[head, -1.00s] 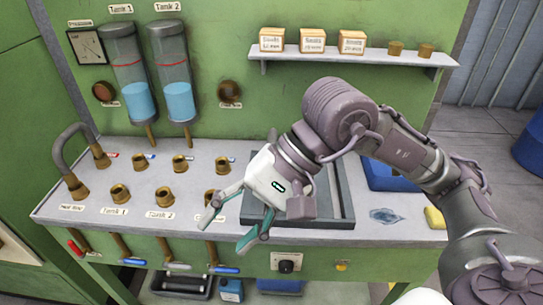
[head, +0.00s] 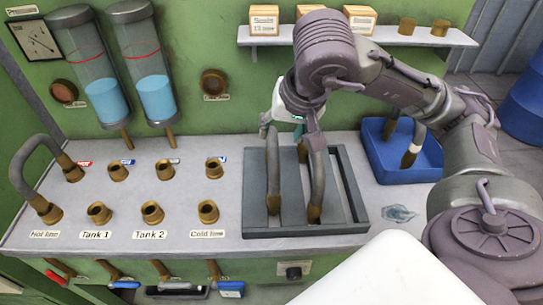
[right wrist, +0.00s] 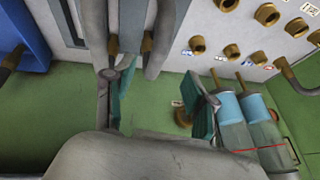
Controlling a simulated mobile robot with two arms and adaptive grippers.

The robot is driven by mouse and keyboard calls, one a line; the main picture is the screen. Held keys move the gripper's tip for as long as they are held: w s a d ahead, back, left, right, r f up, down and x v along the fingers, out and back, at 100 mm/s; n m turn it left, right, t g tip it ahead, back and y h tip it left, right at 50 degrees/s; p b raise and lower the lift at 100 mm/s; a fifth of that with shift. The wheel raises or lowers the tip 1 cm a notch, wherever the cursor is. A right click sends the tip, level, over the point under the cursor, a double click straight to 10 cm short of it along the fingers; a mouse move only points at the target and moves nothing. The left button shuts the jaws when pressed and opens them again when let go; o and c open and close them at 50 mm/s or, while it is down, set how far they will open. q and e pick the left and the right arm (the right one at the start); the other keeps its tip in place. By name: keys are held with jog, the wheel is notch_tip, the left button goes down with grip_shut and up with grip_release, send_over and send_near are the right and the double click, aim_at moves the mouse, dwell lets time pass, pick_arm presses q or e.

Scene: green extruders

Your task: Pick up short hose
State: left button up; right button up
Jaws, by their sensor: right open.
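Two grey hose lengths with brass ends, the left one (head: 273,180) and the right one (head: 318,180), show at the dark grey tray (head: 352,192) on the bench. Their upper parts are hidden by my right arm, so I cannot tell whether they are one bent hose. In the right wrist view, grey hose with brass ends (right wrist: 165,35) shows beyond the fingers. My right gripper (head: 300,128) is over the back of the tray, partly hidden by its own arm. Its green-padded fingers (right wrist: 160,98) are apart, with nothing clearly between them. My left gripper is out of view.
A blue bin (head: 373,158) right of the tray holds another bent hose (head: 412,145). Brass fittings (head: 152,212) stand in rows on the bench left of the tray. An arched hose (head: 20,165) is at the far left. A shelf (head: 385,37) with boxes is above.

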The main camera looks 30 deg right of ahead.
aim_at(274, 141)
jog(key=x, duration=0.3)
jog(key=shift+w+f, duration=0.15)
jog(key=shift+w+d+f+p, duration=0.2)
jog(key=shift+w+f+p, duration=0.2)
jog(key=shift+w+f, duration=0.15)
jog(key=shift+w+d+f+p, duration=0.2)
jog(key=shift+w+f+p, duration=0.2)
jog(key=shift+f, duration=0.2)
jog(key=p+x, duration=0.1)
jog(key=x, duration=0.2)
jog(key=shift+w+d+f, duration=0.1)
jog(key=shift+w+d, duration=0.1)
jog(key=shift+w, duration=0.05)
jog(key=shift+w+f, duration=0.1)
jog(key=shift+f, duration=0.05)
jog(key=shift+a, duration=0.1)
jog(key=shift+c, duration=1.2)
jog(key=c, duration=0.8)
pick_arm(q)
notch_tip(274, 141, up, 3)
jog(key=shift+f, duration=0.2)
pick_arm(e)
grip_shut()
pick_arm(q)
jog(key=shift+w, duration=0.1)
